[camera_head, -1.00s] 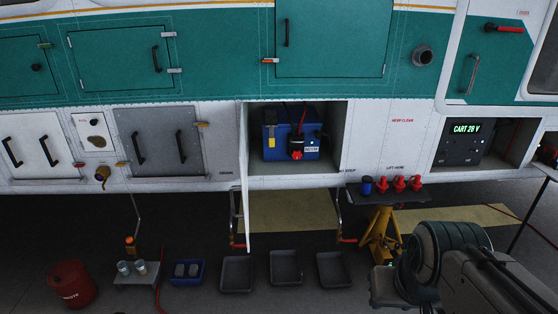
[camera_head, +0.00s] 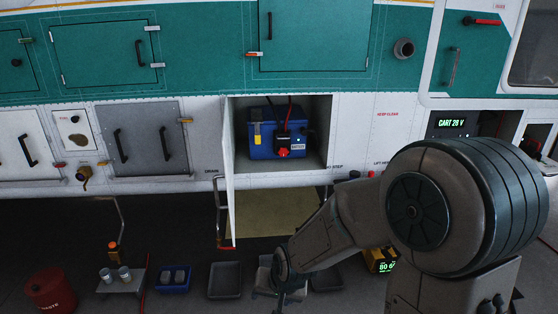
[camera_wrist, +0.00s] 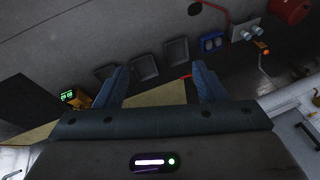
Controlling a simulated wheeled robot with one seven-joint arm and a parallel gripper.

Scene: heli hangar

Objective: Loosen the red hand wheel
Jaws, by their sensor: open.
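A blue battery (camera_head: 262,147) sits inside the open bay in the white lower hull in the head view. A black connector with a small red hand wheel (camera_head: 283,153) is on its front. My arm reaches from the right, with its wrist low in front of the hull, below the bay and well apart from the wheel. My gripper (camera_wrist: 163,84) is open and empty in the wrist view, its two fingers pointing toward the floor area. The hand wheel is not seen in the wrist view.
The open bay door (camera_head: 229,170) hangs at the bay's left edge and sticks outward. Black trays (camera_head: 224,280), a blue bin (camera_head: 173,279) and a red drum (camera_head: 50,290) stand on the floor. A lit cart panel (camera_head: 452,123) is at the right.

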